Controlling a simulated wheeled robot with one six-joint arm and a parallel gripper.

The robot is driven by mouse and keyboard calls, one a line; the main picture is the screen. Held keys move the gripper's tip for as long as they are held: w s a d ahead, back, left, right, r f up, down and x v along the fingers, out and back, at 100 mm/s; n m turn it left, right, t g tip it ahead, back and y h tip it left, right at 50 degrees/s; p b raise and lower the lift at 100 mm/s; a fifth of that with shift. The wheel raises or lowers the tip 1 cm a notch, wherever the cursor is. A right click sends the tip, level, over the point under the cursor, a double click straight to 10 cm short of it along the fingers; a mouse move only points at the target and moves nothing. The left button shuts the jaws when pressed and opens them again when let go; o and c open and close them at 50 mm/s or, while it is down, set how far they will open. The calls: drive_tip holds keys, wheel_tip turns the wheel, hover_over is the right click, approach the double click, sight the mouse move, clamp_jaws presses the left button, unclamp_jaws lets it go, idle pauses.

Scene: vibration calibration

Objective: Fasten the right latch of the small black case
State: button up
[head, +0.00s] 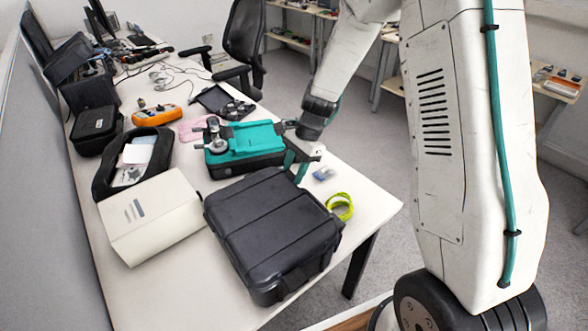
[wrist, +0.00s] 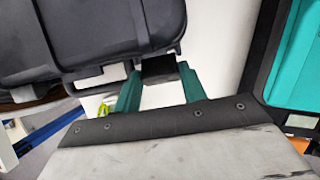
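A closed black case (head: 262,225) lies at the near end of the table, with its handle on the near right side. In the wrist view this case (wrist: 85,30) fills the upper left. A smaller black case (head: 97,126) is at the far left, closed. I cannot make out a latch on either. My gripper (head: 296,170) points down beyond the foreground case's far right corner. In the wrist view my gripper (wrist: 160,76) has its two teal fingers apart. A dark block shows between the tips; I cannot tell what it is or whether they touch it.
A teal-topped case (head: 240,143) with a gauge lies behind the foreground case. An open black pouch (head: 107,172), a white box (head: 150,215) and an orange meter (head: 156,115) are to the left. A yellow-green roll (head: 340,206) sits near the right edge.

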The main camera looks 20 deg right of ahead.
drive_tip(key=shift+c, duration=1.2)
drive_tip(key=shift+s+a+r+h, duration=0.2)
drive_tip(key=shift+a+h, duration=0.15)
drive_tip(key=shift+h, duration=0.45)
drive_tip(key=shift+a+r+t+h, duration=0.1)
drive_tip(key=shift+a+t+h, duration=0.15)
drive_tip(key=shift+h, duration=0.5)
drive_tip(key=shift+a+r+t+h, duration=0.15)
drive_tip(key=shift+t+h, duration=0.2)
drive_tip(key=shift+h, duration=0.4)
drive_tip(key=o, duration=1)
drive_tip(key=shift+a+r, duration=0.1)
drive_tip(key=shift+r, duration=3.75)
